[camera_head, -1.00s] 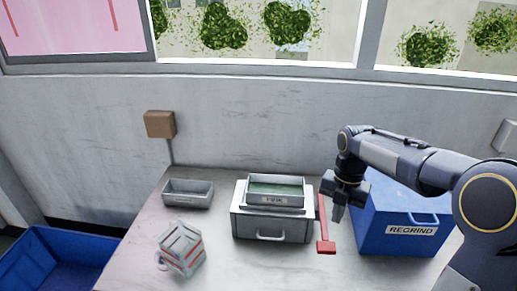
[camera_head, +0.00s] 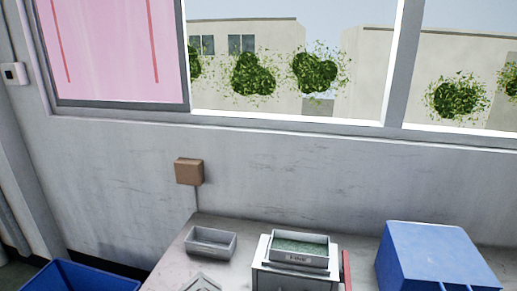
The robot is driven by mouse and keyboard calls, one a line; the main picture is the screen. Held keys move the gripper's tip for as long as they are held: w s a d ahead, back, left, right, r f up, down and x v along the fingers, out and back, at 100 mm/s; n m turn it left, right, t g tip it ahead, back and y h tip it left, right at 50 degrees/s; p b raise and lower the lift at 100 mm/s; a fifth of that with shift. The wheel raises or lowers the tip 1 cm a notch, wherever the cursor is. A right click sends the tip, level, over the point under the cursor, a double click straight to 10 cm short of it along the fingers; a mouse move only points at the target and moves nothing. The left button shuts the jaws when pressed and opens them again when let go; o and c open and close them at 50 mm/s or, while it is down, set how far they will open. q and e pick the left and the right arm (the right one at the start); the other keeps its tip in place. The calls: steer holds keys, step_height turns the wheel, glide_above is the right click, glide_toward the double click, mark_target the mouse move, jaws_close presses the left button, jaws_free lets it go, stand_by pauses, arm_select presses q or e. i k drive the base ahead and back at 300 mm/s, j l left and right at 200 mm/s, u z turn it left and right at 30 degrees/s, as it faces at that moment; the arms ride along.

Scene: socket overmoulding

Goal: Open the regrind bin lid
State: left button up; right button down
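The blue regrind bin (camera_head: 395,272) stands on the right of the bench, cut off by the bottom edge of the picture. Its flat blue lid (camera_head: 430,245) looks shut, but the front face and its label are mostly out of frame. Neither of my grippers shows in this view, so I cannot see whether either is near the bin.
A grey drawer unit with a green-filled tray (camera_head: 298,250) on top stands left of the bin, with a red tool (camera_head: 347,270) between them. A small grey tray (camera_head: 210,242) sits further left. A blue crate (camera_head: 85,277) is at lower left.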

mark_target(441, 254)
steer(key=z, duration=1.55)
steer(key=i+u, duration=0.1)
steer(key=u, duration=0.35)
